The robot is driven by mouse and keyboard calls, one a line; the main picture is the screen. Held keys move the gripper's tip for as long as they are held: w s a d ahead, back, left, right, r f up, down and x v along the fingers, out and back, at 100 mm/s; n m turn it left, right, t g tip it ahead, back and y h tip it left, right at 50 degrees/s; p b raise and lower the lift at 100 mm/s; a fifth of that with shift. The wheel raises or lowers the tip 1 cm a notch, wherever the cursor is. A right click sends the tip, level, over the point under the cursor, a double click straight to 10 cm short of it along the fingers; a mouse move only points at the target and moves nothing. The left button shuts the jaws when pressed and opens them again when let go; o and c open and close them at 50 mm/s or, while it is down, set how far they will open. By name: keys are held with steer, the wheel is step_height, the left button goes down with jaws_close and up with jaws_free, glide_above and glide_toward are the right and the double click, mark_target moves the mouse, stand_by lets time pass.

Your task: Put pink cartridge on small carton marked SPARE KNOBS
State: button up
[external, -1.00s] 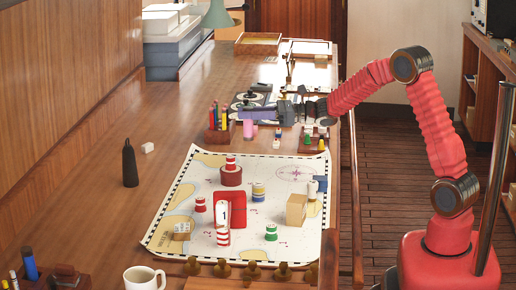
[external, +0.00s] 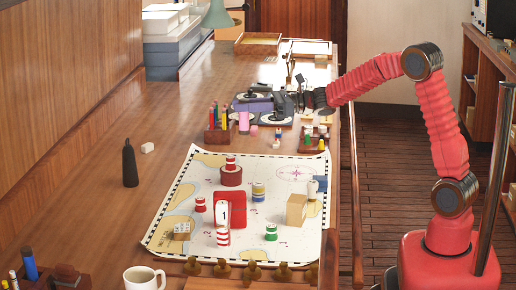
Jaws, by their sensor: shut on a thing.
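The pink cartridge (external: 244,122) is a small upright pink cylinder at the far middle of the table, beside the pen holder. My gripper (external: 246,108) reaches left from the arm over the dark round dials and is shut on the cartridge, which hangs under its tips. The tips are small and partly merge with the dark things behind. A small tan carton (external: 297,209) stands on the right side of the chart; no marking is readable on it, so I cannot tell whether it is the SPARE KNOBS one.
A pen holder (external: 218,134) stands left of the cartridge. A rack of small coloured pegs (external: 313,145) stands to the right. The chart (external: 185,202) carries striped pieces and a red block. A dark bottle (external: 130,164) stands left. The left table is mostly clear.

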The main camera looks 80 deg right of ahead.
steer(key=s+a+r+n+g+y, duration=0.2)
steer(key=s+a+y, duration=0.15)
steer(key=a, duration=0.55)
steer(key=s+a+r+n+g+y, duration=0.1)
steer(key=s+a+r+n+y, duration=0.2)
steer(key=a, duration=0.6)
steer(key=s+a+f+n+g+y, duration=0.2)
steer(key=s+a+n+g+y, duration=0.1)
steer(key=s+a, duration=0.6)
steer(key=s+g+y, duration=0.1)
steer(key=s+g, duration=0.1)
steer(key=shift+s+a+f+n, duration=0.3)
steer(key=shift+s+a+f, duration=0.05)
steer(key=shift+f, duration=0.1)
step_height(320, 180, down, 6)
steer(key=shift+f, duration=0.15)
steer(key=shift+f, duration=1.75)
steer(key=shift+f, duration=0.1)
